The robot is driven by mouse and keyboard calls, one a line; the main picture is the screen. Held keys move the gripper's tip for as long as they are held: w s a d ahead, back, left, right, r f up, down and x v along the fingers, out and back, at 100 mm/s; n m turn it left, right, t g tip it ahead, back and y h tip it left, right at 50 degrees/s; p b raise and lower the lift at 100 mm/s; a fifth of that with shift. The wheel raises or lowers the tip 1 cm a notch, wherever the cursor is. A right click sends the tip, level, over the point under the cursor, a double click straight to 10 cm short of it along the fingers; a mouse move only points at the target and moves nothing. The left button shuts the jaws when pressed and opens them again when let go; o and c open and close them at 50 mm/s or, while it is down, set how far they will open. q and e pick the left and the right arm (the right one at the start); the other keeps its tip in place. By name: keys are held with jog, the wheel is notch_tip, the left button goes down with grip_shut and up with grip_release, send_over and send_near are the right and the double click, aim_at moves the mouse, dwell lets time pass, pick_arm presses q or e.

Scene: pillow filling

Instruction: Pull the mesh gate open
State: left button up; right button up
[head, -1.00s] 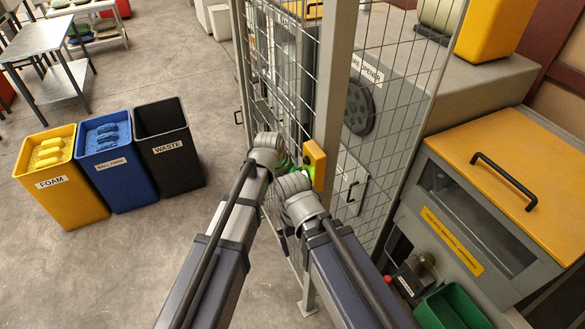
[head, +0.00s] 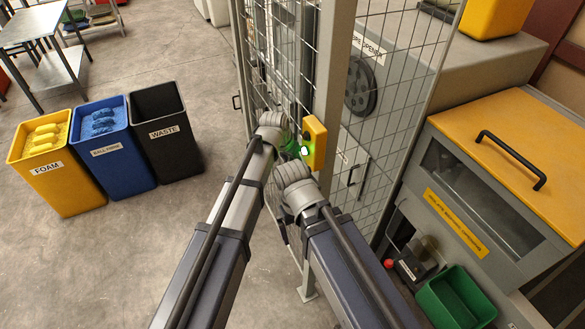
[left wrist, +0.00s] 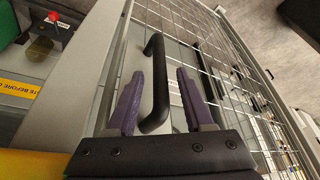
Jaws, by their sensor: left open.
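A black bar handle (left wrist: 157,75) stands beside a grey frame post in the left wrist view, with wire mesh (left wrist: 235,45) to its right. My left gripper (left wrist: 160,78) is open, its purple fingers on either side of the handle; I cannot tell whether they touch it. In the head view the mesh (head: 285,60) stands left of a grey post (head: 335,75), with a second mesh panel (head: 405,75) to the right. Both my wrists are near the post, and they hide the left gripper and handle. The right gripper does not show.
A yellow box (head: 315,142) with a green glow sits on the post. Yellow (head: 55,185), blue (head: 115,160) and black (head: 170,140) bins stand on the left. A machine with an orange lid (head: 515,135) and a green bin (head: 455,300) are on the right.

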pick_arm(q)
jog(key=shift+b+x, duration=0.4)
jog(key=shift+x, duration=0.4)
grip_shut()
dwell(0.9)
